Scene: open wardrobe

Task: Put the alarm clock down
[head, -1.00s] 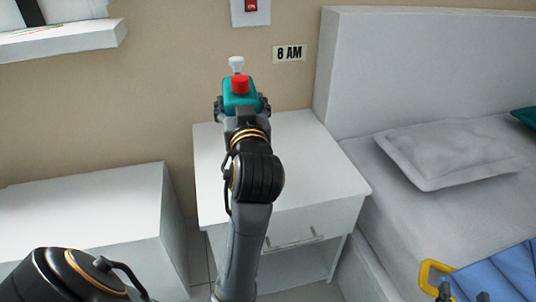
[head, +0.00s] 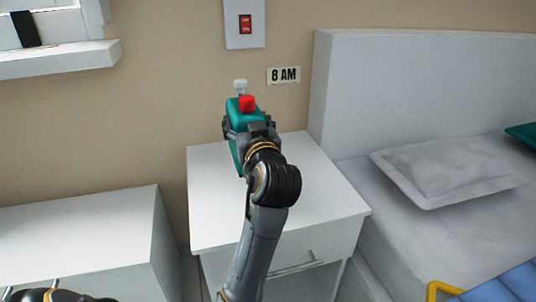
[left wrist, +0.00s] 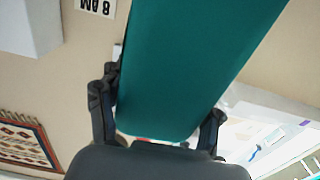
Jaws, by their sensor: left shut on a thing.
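The alarm clock (head: 237,152) is a teal box with a red button and a pale grey knob on top. My left gripper (head: 247,128) is shut on it, above the back left part of the white nightstand (head: 312,190). In the left wrist view the clock's teal side (left wrist: 195,65) fills the middle, between the two dark fingers. The clock's underside is hidden, so I cannot tell if it touches the nightstand top.
The nightstand top is otherwise bare. A bed with a grey pillow (head: 450,168) stands at the right, and a white cabinet (head: 85,228) at the left. An "8 AM" sign (head: 284,75) and a red switch (head: 245,24) are on the wall behind.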

